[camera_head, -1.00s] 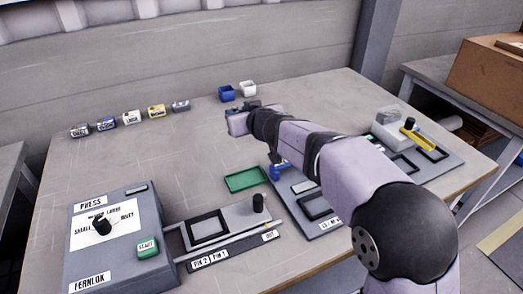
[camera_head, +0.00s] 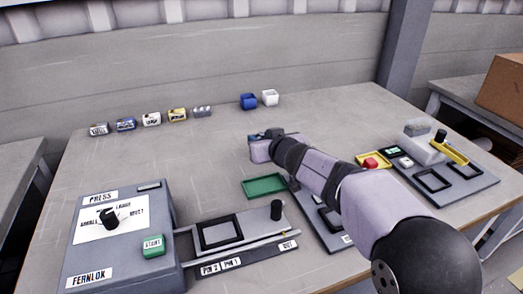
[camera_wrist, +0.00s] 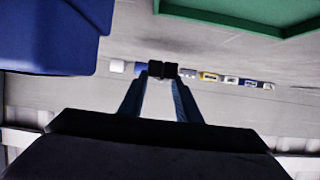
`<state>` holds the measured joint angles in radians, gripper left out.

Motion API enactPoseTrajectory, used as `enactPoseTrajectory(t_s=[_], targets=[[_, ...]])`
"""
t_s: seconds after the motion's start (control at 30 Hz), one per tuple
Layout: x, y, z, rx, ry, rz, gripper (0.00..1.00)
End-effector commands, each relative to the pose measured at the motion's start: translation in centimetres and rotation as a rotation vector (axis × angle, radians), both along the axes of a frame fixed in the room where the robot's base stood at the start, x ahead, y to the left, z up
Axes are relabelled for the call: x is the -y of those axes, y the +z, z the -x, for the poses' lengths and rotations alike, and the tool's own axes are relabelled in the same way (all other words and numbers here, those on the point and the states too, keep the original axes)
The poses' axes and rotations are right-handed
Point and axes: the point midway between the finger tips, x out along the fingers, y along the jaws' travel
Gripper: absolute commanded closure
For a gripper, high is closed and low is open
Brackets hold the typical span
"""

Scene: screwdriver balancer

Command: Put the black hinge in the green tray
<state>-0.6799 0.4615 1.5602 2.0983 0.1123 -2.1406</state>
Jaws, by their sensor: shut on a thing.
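The green tray (camera_head: 264,186) lies on the table in front of my wrist in the head view, and its bare surface shows no part in it. Its edge also shows at the top right of the wrist view (camera_wrist: 255,22). My gripper (camera_wrist: 162,70) is shut on a small black piece, the black hinge (camera_wrist: 162,68), at its fingertips. In the head view my wrist is behind the tray, and the fingertips and hinge cannot be made out there.
A large blue object (camera_wrist: 50,35) is close at the wrist view's top left. The grey press (camera_head: 118,235) stands front left. A yellow tray (camera_head: 360,158) holds something red.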

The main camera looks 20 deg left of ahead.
Motion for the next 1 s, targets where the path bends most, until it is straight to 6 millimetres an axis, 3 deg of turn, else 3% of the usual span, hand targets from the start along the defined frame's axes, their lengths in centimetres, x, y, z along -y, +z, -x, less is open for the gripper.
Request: enactPoseTrajectory(t_s=[0.03, 0.2, 0.67, 0.7, 0.77, 1.0], targets=[[0.0, -1.3, 0.0, -0.002, 0.0, 0.001, 0.92], [0.0, -2.8, 0.0, 0.0, 0.0, 0.001, 0.92], [0.0, -3.1, 0.0, 0.001, 0.0, 0.001, 0.92], [0.0, -3.1, 0.0, 0.0, 0.0, 0.0, 0.67], [0.0, -3.0, 0.0, 0.0, 0.0, 0.0, 0.53], [0.0, -3.0, 0.0, -0.001, 0.0, 0.001, 0.51]])
